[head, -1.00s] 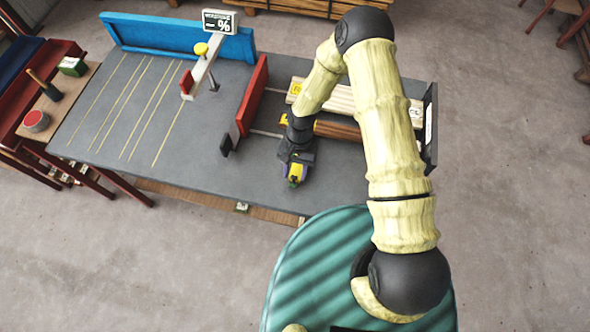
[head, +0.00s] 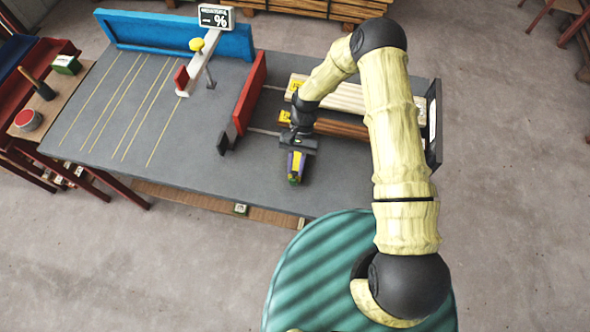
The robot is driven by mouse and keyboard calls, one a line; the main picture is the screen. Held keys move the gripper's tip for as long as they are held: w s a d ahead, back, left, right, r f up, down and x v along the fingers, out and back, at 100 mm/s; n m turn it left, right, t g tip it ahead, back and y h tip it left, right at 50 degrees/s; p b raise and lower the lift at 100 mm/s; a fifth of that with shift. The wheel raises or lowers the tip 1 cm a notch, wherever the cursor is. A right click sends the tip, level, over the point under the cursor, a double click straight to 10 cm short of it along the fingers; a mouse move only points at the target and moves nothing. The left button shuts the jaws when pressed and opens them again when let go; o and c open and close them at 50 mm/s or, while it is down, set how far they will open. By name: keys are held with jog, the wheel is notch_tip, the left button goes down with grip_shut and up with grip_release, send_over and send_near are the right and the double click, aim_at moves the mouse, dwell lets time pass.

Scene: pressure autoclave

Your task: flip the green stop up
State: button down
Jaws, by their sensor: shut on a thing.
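My gripper (head: 297,164) is at the front right of the grey table (head: 130,125), in front of the wooden boards, pointing toward the near edge. It is shut on a small yellow and green thing (head: 294,177), with purple showing along the sides. The thing is too small to name, and the jaws partly hide it. I cannot tell whether it touches the table. No green stop can be made out for certain.
Two wooden boards (head: 350,97) lie at the right by a dark end plate (head: 433,125). A red upright panel (head: 250,90) stands left of them. The ruled left side is clear.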

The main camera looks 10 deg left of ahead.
jog(key=shift+w+f+g+b, duration=0.5)
jog(key=shift+g+b, duration=0.2)
jog(key=shift+b, duration=0.5)
jog(key=shift+g, duration=0.3)
jog(key=shift+r, duration=0.1)
jog(key=c, duration=1.3)
grip_release()
jog(key=shift+w, duration=0.1)
